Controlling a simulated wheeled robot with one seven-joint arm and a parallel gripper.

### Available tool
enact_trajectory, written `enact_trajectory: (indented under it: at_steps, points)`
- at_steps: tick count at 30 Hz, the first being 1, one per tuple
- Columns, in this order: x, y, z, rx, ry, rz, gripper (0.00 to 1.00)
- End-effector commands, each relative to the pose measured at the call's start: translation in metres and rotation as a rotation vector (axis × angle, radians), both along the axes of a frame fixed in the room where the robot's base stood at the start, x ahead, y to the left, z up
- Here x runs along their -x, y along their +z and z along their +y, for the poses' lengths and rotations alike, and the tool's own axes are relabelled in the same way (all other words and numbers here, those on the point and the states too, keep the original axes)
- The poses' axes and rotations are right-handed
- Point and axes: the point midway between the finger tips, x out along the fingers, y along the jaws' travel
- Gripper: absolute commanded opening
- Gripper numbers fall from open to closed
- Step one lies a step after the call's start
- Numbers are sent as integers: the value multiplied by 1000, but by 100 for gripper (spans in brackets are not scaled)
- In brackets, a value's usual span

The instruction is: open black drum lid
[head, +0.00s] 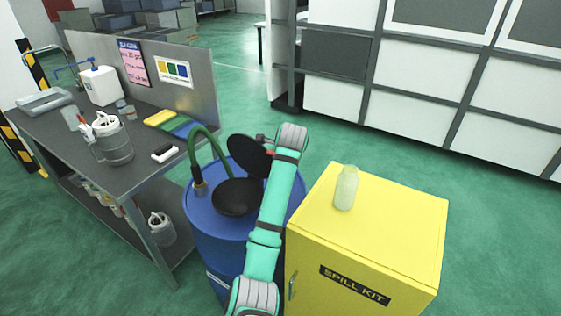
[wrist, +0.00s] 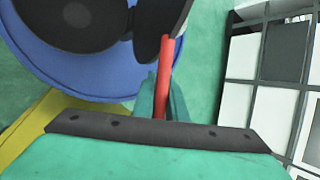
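The black drum lid (head: 250,157) is raised and stands steeply tilted above the black funnel (head: 237,198) on top of the blue drum (head: 210,232). In the wrist view the lid (wrist: 157,30) is seen nearly edge-on beside the funnel (wrist: 85,22). A red handle (wrist: 166,60) runs from the lid down between my gripper's teal fingers. My gripper (wrist: 161,95) appears shut on this red handle. In the head view my arm covers the right side of the drum, and the fingertips are mostly hidden behind the wrist.
A yellow spill kit cabinet (head: 402,232) with a pale bottle (head: 346,188) on top stands close to the right of the drum. A green hose (head: 208,134) arches up at the drum's left. A grey workbench (head: 135,172) with several items stands further left. Green floor beyond is clear.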

Motion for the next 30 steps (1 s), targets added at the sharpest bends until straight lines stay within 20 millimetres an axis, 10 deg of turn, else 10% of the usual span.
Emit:
enact_trajectory:
  at_steps: [3, 14, 30]
  points:
    - [0, -2, 11, -2, 16, 3, 31]
    - [1, 2, 3, -2, 6, -1, 31]
    - [54, 69, -6, -2, 3, -3, 31]
